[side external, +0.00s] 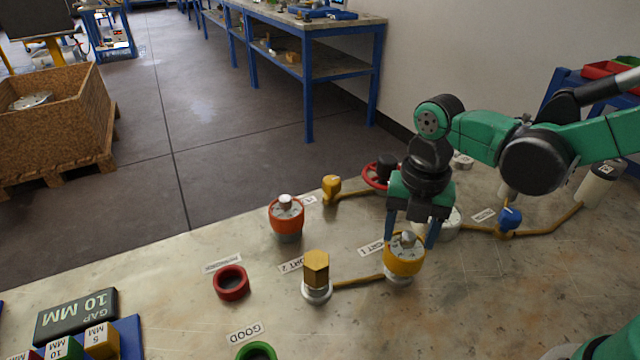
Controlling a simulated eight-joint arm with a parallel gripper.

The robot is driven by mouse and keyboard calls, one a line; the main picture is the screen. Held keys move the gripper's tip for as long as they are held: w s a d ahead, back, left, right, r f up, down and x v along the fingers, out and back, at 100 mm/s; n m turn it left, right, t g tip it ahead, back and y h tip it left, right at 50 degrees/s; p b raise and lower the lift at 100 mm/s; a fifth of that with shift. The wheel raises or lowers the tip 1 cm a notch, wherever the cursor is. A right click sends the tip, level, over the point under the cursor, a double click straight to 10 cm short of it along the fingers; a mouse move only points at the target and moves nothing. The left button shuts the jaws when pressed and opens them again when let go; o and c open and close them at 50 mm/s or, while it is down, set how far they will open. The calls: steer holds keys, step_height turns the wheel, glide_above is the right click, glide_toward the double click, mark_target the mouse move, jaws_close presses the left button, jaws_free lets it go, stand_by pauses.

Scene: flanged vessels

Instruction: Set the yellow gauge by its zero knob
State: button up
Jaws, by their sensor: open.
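The yellow gauge (403,262) stands on the table right of centre, on a pale base at the end of a brass pipe. Its grey zero knob (407,238) sticks up from its top face. My gripper (412,240) is open and points down at the gauge. Its two blue fingers stand on either side of the knob in the picture, the left one by the gauge's upper left edge and the right one by its right edge. I cannot tell whether either finger touches the gauge. The dial face is too small to read.
A brass hex fitting (316,270) stands left of the gauge. An orange gauge (286,216) and a red ring (231,283) are farther left. A white round part (450,224) and a blue-handled valve (509,221) lie to the right.

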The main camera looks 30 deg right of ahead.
jaws_close()
steer(key=shift+m, duration=0.3)
steer(key=m, duration=1.1)
stand_by(0.6)
jaws_free()
